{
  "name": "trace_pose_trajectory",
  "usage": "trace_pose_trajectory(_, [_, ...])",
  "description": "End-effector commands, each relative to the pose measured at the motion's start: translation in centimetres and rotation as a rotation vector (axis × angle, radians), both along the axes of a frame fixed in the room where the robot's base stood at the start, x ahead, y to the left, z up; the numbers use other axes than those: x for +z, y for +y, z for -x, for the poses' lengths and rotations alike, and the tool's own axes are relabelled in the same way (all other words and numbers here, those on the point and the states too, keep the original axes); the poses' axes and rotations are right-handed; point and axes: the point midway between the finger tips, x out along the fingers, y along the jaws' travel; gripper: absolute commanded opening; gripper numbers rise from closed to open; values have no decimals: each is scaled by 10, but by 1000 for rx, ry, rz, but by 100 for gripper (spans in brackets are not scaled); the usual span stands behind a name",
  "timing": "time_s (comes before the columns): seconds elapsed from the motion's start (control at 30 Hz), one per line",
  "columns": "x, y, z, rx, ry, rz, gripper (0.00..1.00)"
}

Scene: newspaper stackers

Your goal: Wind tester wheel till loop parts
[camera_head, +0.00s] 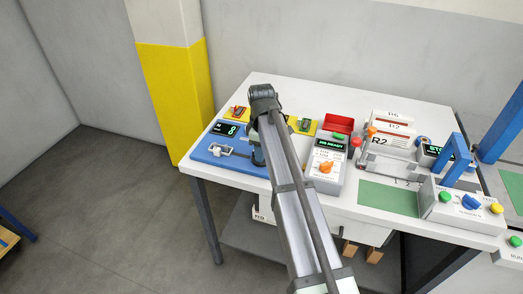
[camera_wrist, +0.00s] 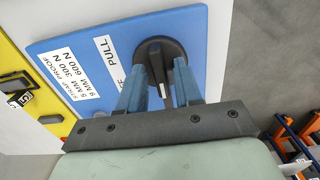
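The blue tester (camera_head: 215,150) lies at the left front of the white table, with a small display (camera_head: 226,129) lit in green and a metal fixture (camera_head: 220,149) on it. Its black wheel (camera_wrist: 158,48) shows in the wrist view beside a label reading PULL; the arm hides it in the head view. My gripper (camera_wrist: 160,72) has its blue fingers on either side of the wheel's black grip, which fills the gap between them. I cannot clearly make out a loop in either view.
Right of my arm stands a grey box (camera_head: 325,165) with a lit display and an orange knob. A red bin (camera_head: 338,124) is behind it. Labelled boxes (camera_head: 390,140), a green mat (camera_head: 388,197) and a button panel (camera_head: 460,207) fill the right. A yellow-white pillar (camera_head: 175,90) stands left.

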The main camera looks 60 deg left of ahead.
Motion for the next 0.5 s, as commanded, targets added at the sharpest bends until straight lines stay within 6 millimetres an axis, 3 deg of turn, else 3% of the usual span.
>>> trace_pose_trajectory(0.33, [0, 0, 0, 0, 0, 0, 0])
trace_pose_trajectory(0.5, [0, 0, 0, 0, 0, 0, 0])
